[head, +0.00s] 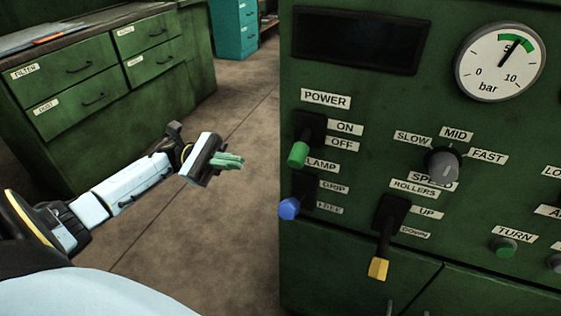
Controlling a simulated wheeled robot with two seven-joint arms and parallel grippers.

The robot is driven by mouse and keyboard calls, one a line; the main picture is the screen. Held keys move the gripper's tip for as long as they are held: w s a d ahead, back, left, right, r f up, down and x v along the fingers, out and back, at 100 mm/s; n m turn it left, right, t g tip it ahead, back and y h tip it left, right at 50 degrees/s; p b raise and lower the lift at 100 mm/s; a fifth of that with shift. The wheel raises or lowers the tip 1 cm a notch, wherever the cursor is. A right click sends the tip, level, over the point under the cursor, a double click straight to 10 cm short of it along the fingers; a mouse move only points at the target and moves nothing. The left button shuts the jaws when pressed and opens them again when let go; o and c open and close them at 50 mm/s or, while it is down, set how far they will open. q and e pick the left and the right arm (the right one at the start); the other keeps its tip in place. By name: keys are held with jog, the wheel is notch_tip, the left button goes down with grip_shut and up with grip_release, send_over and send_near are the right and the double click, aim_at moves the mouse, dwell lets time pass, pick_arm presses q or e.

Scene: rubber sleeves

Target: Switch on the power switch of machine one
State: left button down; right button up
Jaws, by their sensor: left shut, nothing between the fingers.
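The power switch (299,153) is a green-tipped lever on a black mount, at the left edge of the dark green machine panel (365,160). Its POWER label (326,99) is above, with ON and OFF labels to its right. The green tip hangs down, below the OFF label's height. My left gripper (229,161) is to the left of the switch, apart from it, with its greenish fingers together and pointing right toward the panel. Nothing is between the fingers. My right gripper is not in view.
A blue-knobbed lever (289,208) is just below the power switch. A yellow-tipped rollers lever (378,268) hangs lower right. A speed knob (443,164) and a pressure gauge (499,62) are further right. A green drawer cabinet (100,75) stands behind my left arm, with bare floor between.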

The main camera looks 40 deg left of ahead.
pick_arm(q)
send_near(302, 146)
notch_tip(302, 146, down, 5)
jog(key=w+d, duration=0.1)
jog(key=d, duration=0.2)
jog(key=d+r, duration=0.2)
jog(key=r, duration=0.1)
jog(key=shift+s+d+r, duration=0.1)
jog(key=shift+d+r, duration=0.15)
jog(key=shift+r, duration=0.05)
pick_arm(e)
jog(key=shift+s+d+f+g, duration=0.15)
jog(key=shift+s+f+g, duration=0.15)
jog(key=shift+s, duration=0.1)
